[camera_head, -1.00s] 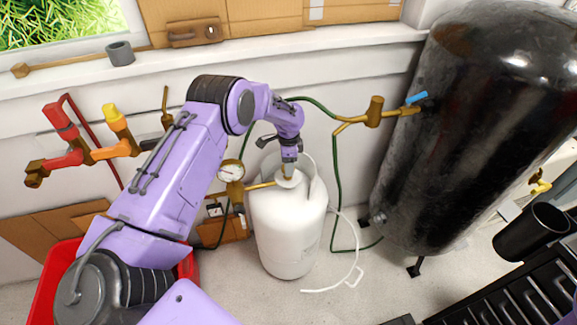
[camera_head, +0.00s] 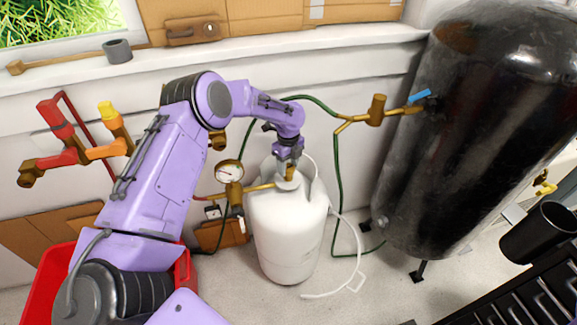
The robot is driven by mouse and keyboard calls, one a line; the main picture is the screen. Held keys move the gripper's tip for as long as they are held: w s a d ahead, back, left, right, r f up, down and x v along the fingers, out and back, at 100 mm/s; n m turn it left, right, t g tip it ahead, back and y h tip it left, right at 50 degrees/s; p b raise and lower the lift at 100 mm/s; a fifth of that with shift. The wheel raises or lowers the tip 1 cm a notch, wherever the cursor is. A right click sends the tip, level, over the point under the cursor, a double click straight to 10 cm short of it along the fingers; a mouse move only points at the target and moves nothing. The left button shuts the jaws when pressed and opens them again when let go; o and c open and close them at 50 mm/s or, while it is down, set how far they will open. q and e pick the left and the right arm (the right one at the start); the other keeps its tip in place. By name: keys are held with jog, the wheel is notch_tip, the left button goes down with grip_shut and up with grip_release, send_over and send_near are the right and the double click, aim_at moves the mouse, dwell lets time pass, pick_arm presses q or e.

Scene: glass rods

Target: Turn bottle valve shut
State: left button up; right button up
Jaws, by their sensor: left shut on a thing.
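A white gas bottle (camera_head: 288,235) stands upright on the floor near the wall. A brass valve (camera_head: 289,172) sits at its top, mostly hidden by my gripper. My left gripper (camera_head: 288,166) reaches down from above and is shut on the valve. A brass pipe (camera_head: 259,187) runs left from the valve to a round pressure gauge (camera_head: 229,173). My right gripper is not in view.
A large black tank (camera_head: 470,130) with a blue-handled valve (camera_head: 419,97) stands at the right. Green hoses hang along the wall. A red bin (camera_head: 38,290) is at lower left, and a black pipe-like container (camera_head: 540,232) is at right.

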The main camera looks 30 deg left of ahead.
aim_at(289, 168)
pick_arm(q)
jog(key=shift+m, duration=1.6)
jog(key=o, duration=1)
jog(key=shift+o, duration=0.2)
notch_tip(289, 168, up, 11)
jog(key=b, duration=0.1)
jog(key=shift+f, duration=0.2)
jog(key=shift+f, duration=0.1)
